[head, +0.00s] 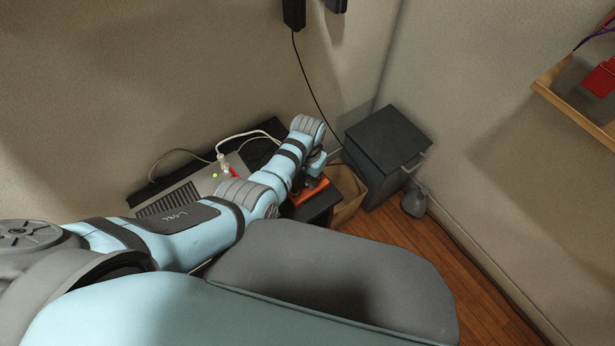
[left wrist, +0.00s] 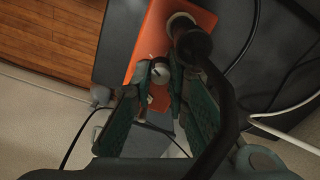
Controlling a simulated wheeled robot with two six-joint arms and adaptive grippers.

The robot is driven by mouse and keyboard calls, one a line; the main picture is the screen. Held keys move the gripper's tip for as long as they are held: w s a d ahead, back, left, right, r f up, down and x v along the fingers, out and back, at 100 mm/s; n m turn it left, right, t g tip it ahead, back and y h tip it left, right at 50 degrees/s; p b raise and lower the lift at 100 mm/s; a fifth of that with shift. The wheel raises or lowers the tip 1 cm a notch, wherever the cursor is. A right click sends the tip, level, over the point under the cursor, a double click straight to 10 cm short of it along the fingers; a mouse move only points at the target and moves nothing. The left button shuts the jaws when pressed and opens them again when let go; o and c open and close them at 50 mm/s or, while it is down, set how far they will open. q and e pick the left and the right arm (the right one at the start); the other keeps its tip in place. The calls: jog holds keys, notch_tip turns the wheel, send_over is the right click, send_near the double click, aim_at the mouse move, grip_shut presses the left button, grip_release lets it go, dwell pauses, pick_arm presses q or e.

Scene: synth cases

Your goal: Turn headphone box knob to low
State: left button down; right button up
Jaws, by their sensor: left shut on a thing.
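The orange headphone box (head: 309,193) sits on a dark surface, partly hidden by my left arm in the head view. In the left wrist view the orange box (left wrist: 151,40) carries a round pale knob (left wrist: 161,71) with a dark pointer line. My left gripper (left wrist: 160,74) is shut on the knob, one finger on each side of it. A black plug (left wrist: 194,44) with a thick cable stands in the box beside the knob. Any low marking cannot be read. My right gripper is not in view.
A grey vented device (head: 178,199) with a green light and white cables stands left of the box. A brown paper bag (head: 347,205) and a dark cabinet (head: 385,138) stand to the right. A wooden shelf (head: 572,110) juts out at far right.

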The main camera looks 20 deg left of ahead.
aim_at(307, 182)
pick_arm(q)
jog(key=c, duration=1.5)
grip_release()
jog(key=shift+c, duration=0.2)
notch_tip(307, 182, up, 12)
jog(key=shift+a, duration=0.1)
